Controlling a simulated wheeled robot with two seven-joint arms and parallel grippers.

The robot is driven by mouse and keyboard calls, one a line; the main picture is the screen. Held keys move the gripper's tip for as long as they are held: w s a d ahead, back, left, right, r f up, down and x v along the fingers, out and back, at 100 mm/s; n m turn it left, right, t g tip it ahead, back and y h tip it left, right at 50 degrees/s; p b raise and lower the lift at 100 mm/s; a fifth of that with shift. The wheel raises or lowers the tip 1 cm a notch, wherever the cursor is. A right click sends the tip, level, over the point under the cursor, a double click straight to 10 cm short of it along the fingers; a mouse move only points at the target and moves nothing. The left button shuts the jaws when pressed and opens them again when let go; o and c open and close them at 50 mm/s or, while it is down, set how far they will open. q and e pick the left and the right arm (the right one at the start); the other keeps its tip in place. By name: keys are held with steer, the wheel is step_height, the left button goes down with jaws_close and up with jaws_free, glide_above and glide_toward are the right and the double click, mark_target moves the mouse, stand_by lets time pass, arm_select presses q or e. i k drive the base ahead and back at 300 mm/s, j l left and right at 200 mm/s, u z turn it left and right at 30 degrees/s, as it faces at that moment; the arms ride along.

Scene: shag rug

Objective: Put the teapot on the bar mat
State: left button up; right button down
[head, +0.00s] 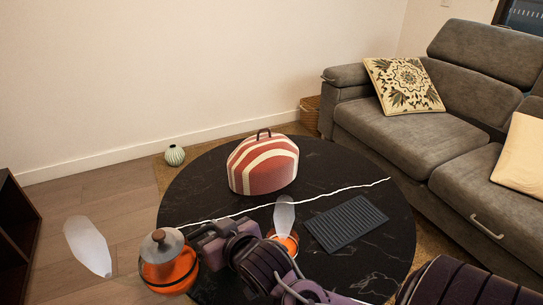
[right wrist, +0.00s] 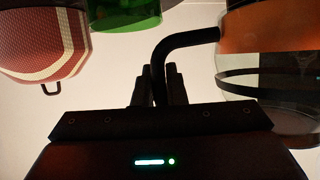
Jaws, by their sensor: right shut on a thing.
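The teapot (head: 170,270) is orange with a grey lid and a dark knob. It is at the left edge of the round black table in the head view, upright or nearly so. My right gripper (head: 196,241) is shut on its black handle (right wrist: 190,39), which passes between the fingers in the right wrist view (right wrist: 158,78). The teapot's body (right wrist: 275,75) is at the right there. Its base height over the table is hard to tell. The bar mat (head: 345,223) is a dark ribbed rectangle, lying bare on the table right of my gripper. My left gripper is not in view.
A red-and-white striped domed case (head: 263,165) stands at the back of the table (head: 340,165). An orange item with a pale upright part (head: 284,214) stands between my arm and the mat, partly hidden. A grey sofa (head: 400,130) is at the right.

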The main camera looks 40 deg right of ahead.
mark_target(348, 219)
steer(key=k+l+z, duration=0.15)
steer(key=k+z, duration=0.25)
steer(key=k, duration=0.2)
steer(key=i+z, duration=0.2)
steer(key=z, duration=1.55)
